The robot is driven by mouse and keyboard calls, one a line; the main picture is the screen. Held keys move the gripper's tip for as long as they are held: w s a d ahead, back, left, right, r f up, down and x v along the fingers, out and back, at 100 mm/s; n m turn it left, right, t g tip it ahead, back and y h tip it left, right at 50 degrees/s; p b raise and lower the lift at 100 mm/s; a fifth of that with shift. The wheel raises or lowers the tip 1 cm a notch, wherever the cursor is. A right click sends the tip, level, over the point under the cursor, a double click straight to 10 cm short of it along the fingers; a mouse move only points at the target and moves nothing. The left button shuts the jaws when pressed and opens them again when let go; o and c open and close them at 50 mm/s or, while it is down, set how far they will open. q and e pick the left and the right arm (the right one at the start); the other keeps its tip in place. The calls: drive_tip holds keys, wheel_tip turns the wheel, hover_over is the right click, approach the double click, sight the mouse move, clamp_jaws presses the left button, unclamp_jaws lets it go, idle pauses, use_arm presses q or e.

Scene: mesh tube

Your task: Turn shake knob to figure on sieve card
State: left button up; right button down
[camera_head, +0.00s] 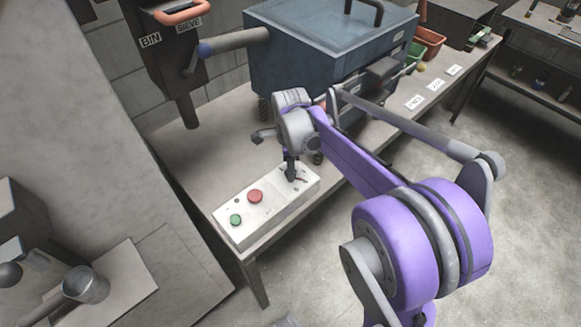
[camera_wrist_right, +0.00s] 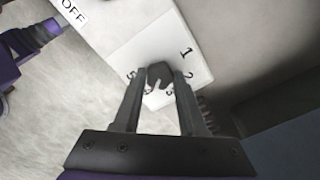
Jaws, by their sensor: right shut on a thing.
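A white control box (camera_head: 265,205) lies on the bench, with a green button, a red button and a dark shake knob (camera_wrist_right: 160,75) at its far end. Figures 1, 2, 3 and 5 show around the knob in the wrist view; part of the dial is hidden by the fingers. I cannot tell which figure the knob points at. My right gripper (camera_head: 291,172) points down over that end, and in the wrist view its fingers (camera_wrist_right: 158,82) are shut on the knob. Several white cards (camera_head: 415,101) lie along the bench, too small to read. My left gripper is not in view.
A blue-grey machine (camera_head: 300,55) stands on the bench behind my right arm. A dark post unit (camera_head: 165,60) labelled BIN and SIEVE is at upper left. Green and red trays (camera_head: 430,40) are at the far end. A metal cup (camera_head: 86,285) stands at lower left.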

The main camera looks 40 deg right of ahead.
drive_tip(key=shift+m, duration=0.6)
drive_tip(key=shift+c, duration=2.3)
unclamp_jaws()
drive_tip(key=shift+r, duration=0.1)
wheel_tip(320, 180, up, 11)
drive_tip(key=p, duration=0.1)
drive_tip(key=shift+p, duration=0.3)
drive_tip(key=shift+f, duration=0.2)
